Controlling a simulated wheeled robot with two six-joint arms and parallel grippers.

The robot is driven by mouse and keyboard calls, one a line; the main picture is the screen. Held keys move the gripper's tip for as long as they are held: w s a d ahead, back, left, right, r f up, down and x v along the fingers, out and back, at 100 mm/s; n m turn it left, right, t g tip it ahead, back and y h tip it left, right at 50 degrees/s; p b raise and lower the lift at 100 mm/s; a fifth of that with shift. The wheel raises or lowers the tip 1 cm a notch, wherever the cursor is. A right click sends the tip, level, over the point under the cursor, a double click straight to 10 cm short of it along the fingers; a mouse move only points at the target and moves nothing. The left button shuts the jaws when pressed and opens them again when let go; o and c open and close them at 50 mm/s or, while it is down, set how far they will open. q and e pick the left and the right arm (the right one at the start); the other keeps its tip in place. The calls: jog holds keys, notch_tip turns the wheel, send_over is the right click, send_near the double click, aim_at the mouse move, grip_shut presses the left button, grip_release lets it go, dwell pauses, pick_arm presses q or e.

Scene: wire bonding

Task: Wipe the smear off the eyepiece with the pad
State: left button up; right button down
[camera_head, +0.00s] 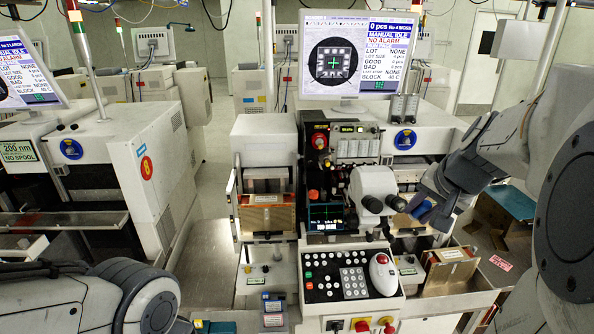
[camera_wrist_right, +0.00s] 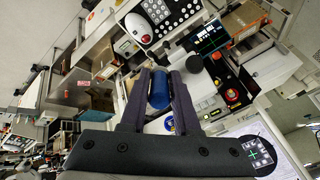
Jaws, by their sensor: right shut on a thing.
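The white microscope head (camera_head: 372,184) stands right of centre, with two dark round eyepieces (camera_head: 373,204) facing me. The eyepieces also show in the right wrist view (camera_wrist_right: 194,63), just right of the fingers. My right gripper (camera_head: 428,208) is beside the right-hand eyepiece, coming from the right. It is shut on the blue pad (camera_wrist_right: 159,90), a rounded piece between its two dark fingers. The pad is close to the eyepiece; whether they touch I cannot tell. I cannot make out a smear at this size. My left arm shows at lower left, but its gripper is not visible.
Below the microscope is a control panel (camera_head: 350,284) with buttons, a keypad and a white trackball unit (camera_head: 382,274). A monitor (camera_head: 358,58) stands behind. A magazine box (camera_head: 449,272) sits right of the panel, below my right gripper. Another machine (camera_head: 150,165) stands at left.

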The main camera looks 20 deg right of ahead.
aim_at(400, 202)
jog(key=shift+w, duration=0.1)
dwell(0.3)
jog(key=shift+w+d+f+b, duration=0.2)
jog(key=shift+w+f, duration=0.3)
jog(key=shift+w, duration=0.6)
jog(key=shift+w+d+f+b, duration=0.25)
jog(key=shift+w+f, duration=0.3)
jog(key=shift+w, duration=0.6)
jog(key=shift+w+d+f+b, duration=0.2)
jog(key=shift+w+f, duration=0.3)
jog(key=shift+w, duration=0.6)
jog(key=shift+w+d+f, duration=0.15)
jog(key=shift+w+f, duration=0.15)
jog(key=shift+w, duration=0.25)
